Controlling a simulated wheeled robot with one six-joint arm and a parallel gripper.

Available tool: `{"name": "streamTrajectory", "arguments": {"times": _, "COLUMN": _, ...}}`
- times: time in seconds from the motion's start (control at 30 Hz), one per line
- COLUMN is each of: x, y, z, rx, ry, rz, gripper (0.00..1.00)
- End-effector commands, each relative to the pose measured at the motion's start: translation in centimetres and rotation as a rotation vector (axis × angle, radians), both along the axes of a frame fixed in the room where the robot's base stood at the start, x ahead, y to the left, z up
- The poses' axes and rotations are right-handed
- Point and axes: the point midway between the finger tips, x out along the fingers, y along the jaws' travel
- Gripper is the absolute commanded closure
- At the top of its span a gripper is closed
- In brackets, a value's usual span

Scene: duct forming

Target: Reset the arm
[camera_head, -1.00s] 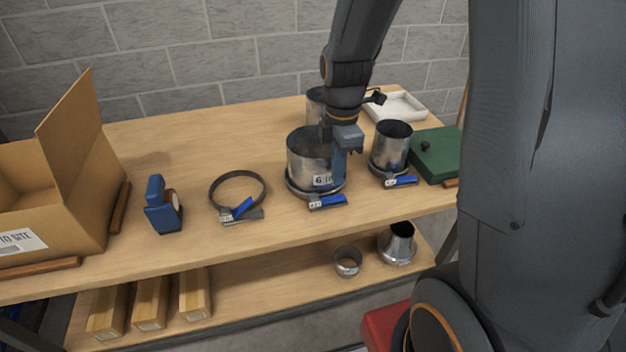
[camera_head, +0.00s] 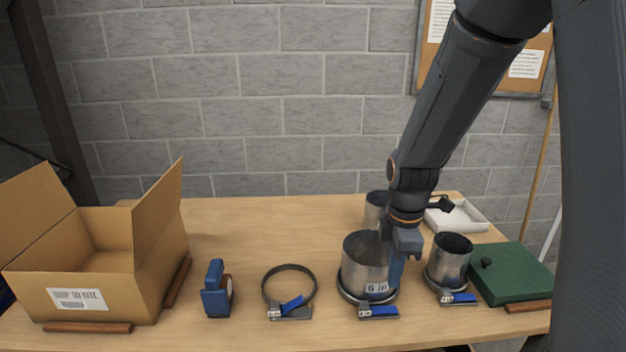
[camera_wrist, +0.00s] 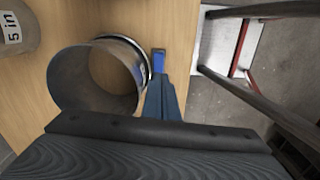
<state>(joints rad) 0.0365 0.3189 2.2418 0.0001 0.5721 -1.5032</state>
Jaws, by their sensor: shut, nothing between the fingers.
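My gripper (camera_head: 397,270) is shut and empty. It points down close beside the right side of the larger metal duct (camera_head: 362,258), which carries a "6 in" label. I cannot tell if they touch. In the wrist view my closed fingers (camera_wrist: 164,98) are beside this open duct (camera_wrist: 88,85). A clamp with a blue lever (camera_head: 378,312) sits at the duct's base, and the lever shows past my fingers in the wrist view (camera_wrist: 158,60).
A smaller duct (camera_head: 451,262) with a blue-levered clamp and a green case (camera_head: 512,272) stand to the right. Another duct (camera_head: 375,208) and a white tray (camera_head: 462,217) are behind. A loose clamp ring (camera_head: 289,290), a blue tool (camera_head: 216,290) and an open carton (camera_head: 100,265) are left.

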Motion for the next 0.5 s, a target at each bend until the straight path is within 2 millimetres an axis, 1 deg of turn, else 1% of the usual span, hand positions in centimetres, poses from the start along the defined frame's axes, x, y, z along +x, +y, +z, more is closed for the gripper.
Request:
{"name": "streamTrajectory", "arguments": {"times": 0.17, "x": -2.1, "y": 0.5, "z": 0.0, "rx": 0.007, "ry": -0.028, "rz": -0.337, "gripper": 1.00}}
{"name": "streamTrajectory", "arguments": {"times": 0.4, "x": -5.4, "y": 1.2, "z": -0.1, "rx": 0.041, "ry": -0.069, "rz": -0.888, "gripper": 1.00}}
{"name": "streamTrajectory", "arguments": {"times": 0.5, "x": -6.7, "y": 1.4, "z": -0.2, "rx": 0.059, "ry": -0.081, "rz": -1.098, "gripper": 1.00}}
